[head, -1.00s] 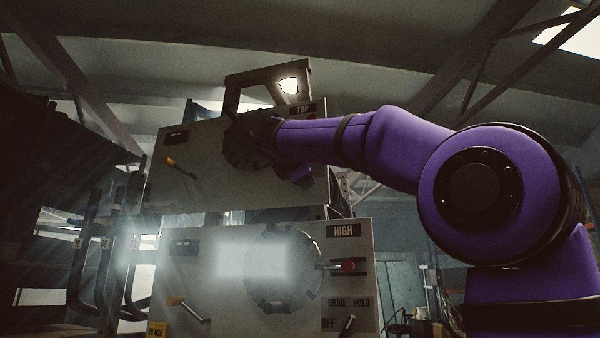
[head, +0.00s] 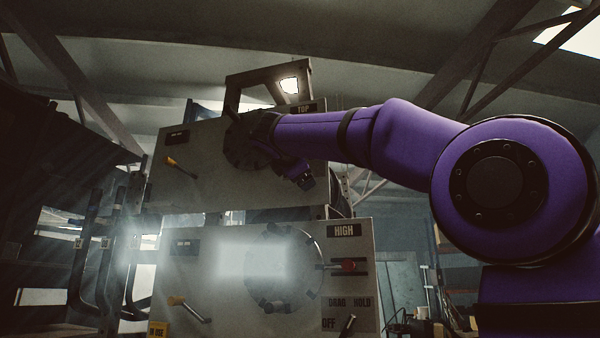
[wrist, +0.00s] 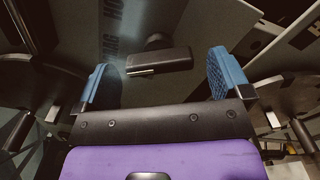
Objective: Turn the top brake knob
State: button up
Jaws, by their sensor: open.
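In the wrist view a black bar-shaped knob (wrist: 160,61) stands out from the grey panel (wrist: 195,25), which bears dark labels, only partly legible. This looks like the top brake knob. My gripper (wrist: 159,70) is open, with one blue finger pad to the left of the knob and one to the right. There is a gap on each side, and neither pad appears to touch it. I cannot tell the exact depth between fingertips and knob. In the head view my purple arm covers the right part of the upper panel (head: 205,190), and the knob is hidden there.
An orange-tipped lever (head: 172,162) sits on the upper panel's left. Dark racks stand at left.

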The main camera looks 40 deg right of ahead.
jog(key=v, duration=0.8)
jog(key=shift+s+a, duration=0.25)
jog(key=shift+a, duration=0.1)
